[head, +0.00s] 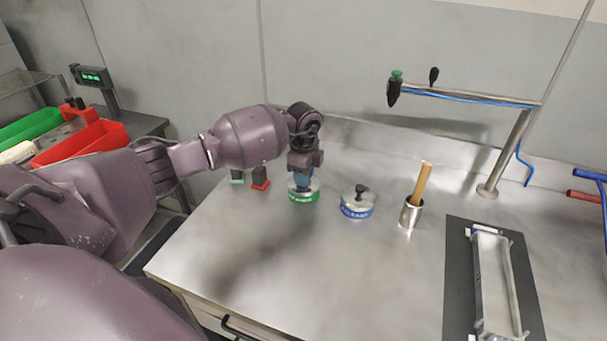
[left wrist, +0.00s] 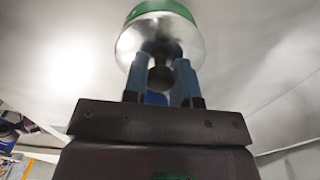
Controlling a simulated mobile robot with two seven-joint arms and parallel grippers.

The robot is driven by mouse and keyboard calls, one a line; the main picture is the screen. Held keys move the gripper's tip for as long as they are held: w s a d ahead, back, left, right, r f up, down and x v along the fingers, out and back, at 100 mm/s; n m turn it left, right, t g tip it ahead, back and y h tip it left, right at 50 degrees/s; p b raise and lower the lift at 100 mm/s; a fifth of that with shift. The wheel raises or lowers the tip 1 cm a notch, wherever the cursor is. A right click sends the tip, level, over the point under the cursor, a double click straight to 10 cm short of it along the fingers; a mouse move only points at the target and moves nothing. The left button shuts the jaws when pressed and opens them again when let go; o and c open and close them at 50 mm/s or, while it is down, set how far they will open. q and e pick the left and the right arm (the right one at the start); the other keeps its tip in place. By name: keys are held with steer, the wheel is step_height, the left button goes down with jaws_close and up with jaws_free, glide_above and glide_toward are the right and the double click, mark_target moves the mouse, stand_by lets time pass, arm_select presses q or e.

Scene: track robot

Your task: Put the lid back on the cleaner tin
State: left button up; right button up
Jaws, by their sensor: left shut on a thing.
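A tin with a green band (head: 303,197) stands on the steel bench, a silver lid at its top. My left gripper (head: 301,184) points down over it, shut on the lid's dark knob. In the left wrist view the blue fingers (left wrist: 160,82) close around the knob (left wrist: 161,77), with the silver lid (left wrist: 150,35) and green band beyond. I cannot tell whether the lid is fully seated. A second tin with a blue band (head: 356,208) stands just to the right, with a black knob on its silver top; its lettering is small and blurred. My right gripper is out of view.
A metal cup (head: 410,213) with a wooden handle stands right of the tins. A dark mat (head: 455,285) with a metal tray lies farther right. Small red and green-based blocks (head: 260,178) sit behind left. The bench front is clear.

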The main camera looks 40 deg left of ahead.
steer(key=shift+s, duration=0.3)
arm_select(q)
steer(key=o, duration=1.5)
steer(key=shift+c, duration=0.2)
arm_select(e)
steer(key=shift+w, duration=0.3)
arm_select(q)
steer(key=shift+r, duration=0.15)
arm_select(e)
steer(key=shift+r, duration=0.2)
